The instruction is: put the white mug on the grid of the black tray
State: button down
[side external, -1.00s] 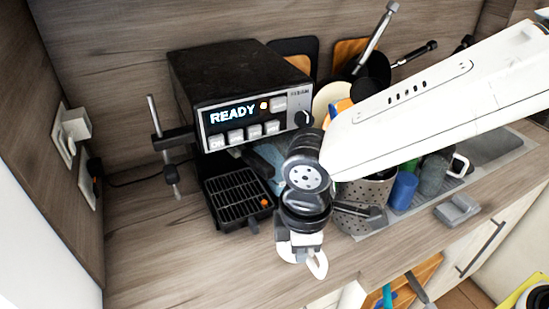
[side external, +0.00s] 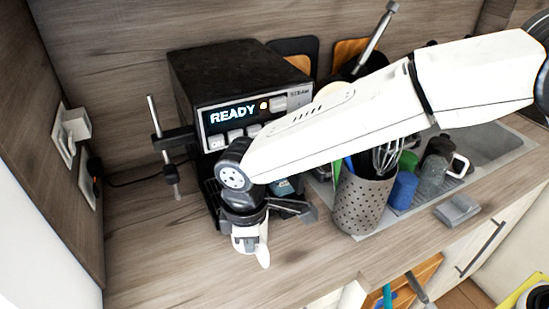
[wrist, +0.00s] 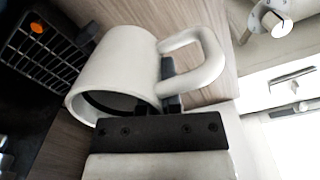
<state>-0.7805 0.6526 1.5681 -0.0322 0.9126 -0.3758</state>
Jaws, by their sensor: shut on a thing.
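The white mug (wrist: 118,62) fills the middle of the wrist view, lying tilted in the picture with its handle to the right. My gripper (wrist: 171,90) is shut on the mug at its handle side. In the side view the mug (side external: 248,240) hangs under my gripper (side external: 245,226), in front of the coffee machine. The black tray's grid (wrist: 48,52) shows at the left of the wrist view, beside the mug, with an orange dot. In the side view my arm and gripper hide most of the tray.
The coffee machine (side external: 225,85) stands behind my gripper, with a thin metal rod (side external: 160,140) at its left. A perforated utensil holder (side external: 362,203) and a blue cup (side external: 403,188) stand to the right. The counter at the front left is clear.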

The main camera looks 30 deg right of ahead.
jog(key=shift+w+a+f, duration=0.4)
jog(key=shift+w+f, duration=0.15)
jog(key=shift+f, duration=0.25)
jog(key=shift+w+a+f, duration=0.4)
jog(key=shift+w+f, duration=0.1)
jog(key=shift+f, duration=0.35)
jog(key=shift+w+a+f, duration=0.4)
jog(key=shift+w+f, duration=0.15)
jog(key=shift+f, duration=0.25)
jog(key=shift+w+a+f, duration=0.15)
jog(key=shift+w+f, duration=0.1)
jog(key=shift+f, duration=1.6)
jog(key=shift+f, duration=0.1)
jog(key=c, duration=0.8)
grip_release()
notch_tip(320, 180, up, 12)
jog(key=shift+s, duration=0.2)
